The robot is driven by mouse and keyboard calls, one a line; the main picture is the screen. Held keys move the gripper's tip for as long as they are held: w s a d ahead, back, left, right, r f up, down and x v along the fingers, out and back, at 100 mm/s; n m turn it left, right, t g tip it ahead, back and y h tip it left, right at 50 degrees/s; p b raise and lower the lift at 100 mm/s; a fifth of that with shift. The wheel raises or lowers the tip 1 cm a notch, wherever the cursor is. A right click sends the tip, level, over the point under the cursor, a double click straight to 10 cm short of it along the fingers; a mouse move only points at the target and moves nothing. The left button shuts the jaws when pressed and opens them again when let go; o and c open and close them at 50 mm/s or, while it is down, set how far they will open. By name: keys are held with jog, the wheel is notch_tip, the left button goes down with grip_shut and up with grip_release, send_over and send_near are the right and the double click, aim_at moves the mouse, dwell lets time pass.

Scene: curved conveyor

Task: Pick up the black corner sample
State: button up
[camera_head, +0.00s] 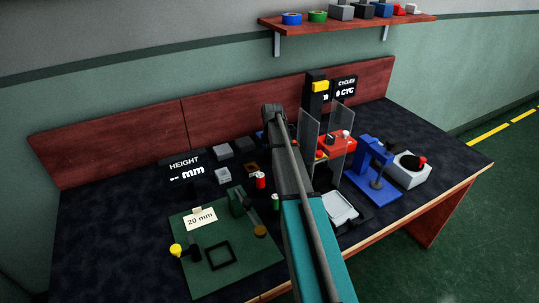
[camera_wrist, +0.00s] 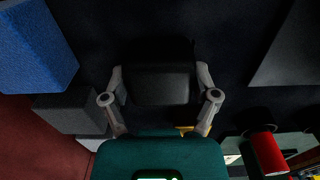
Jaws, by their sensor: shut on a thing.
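The black corner sample (camera_wrist: 158,84) is a dark block in the middle of the wrist view. The two grey fingers of my gripper (camera_wrist: 160,78) stand at its left and right sides and are shut on it. The surface behind it is nearly as dark, so I cannot tell whether the block is lifted or resting. In the head view my own arm covers the block and the fingers.
In the wrist view a blue block (camera_wrist: 38,45) and a dark grey block (camera_wrist: 70,110) are close at the left. A red cylinder (camera_wrist: 268,153) is at lower right. In the head view, clear panels (camera_head: 308,135) and a red fixture (camera_head: 338,145) stand right of my arm.

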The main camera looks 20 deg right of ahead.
jog(key=shift+r+p, duration=4.9)
jog(key=shift+r, duration=0.1)
jog(key=shift+r, duration=0.15)
notch_tip(320, 180, up, 21)
jog(key=p, duration=2.1)
